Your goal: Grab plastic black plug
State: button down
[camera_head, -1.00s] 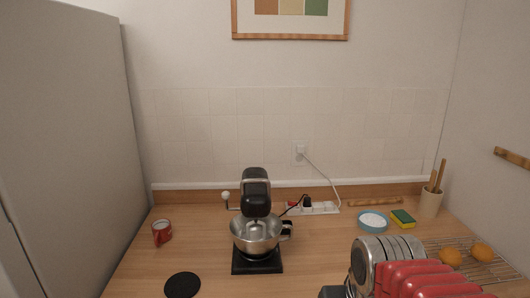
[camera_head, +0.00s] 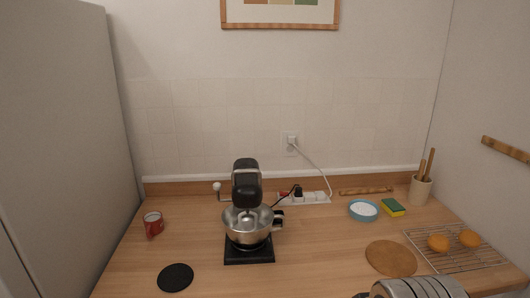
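The black plastic plug (camera_head: 298,191) sits upright in the white power strip (camera_head: 318,197) at the back of the counter. A dark cord runs from the plug toward the stand mixer (camera_head: 247,190), just left of the strip. A small red part (camera_head: 284,194) shows at the strip's left end. Part of my arm shows at the bottom right edge, well in front of the plug and to its right. My gripper's fingers are not visible, so I cannot see whether they are open or shut.
The mixer's metal bowl (camera_head: 247,225) stands left of and in front of the plug. A white cord runs from the strip to the wall socket (camera_head: 291,141). A blue bowl (camera_head: 363,210), a sponge (camera_head: 393,207) and a rolling pin (camera_head: 366,191) lie to the right. The counter between mixer and round board (camera_head: 391,258) is clear.

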aim_at(298, 193)
jog(key=k, duration=1.35)
jog(key=u, duration=0.4)
jog(key=i, duration=1.75)
jog(key=z, duration=0.3)
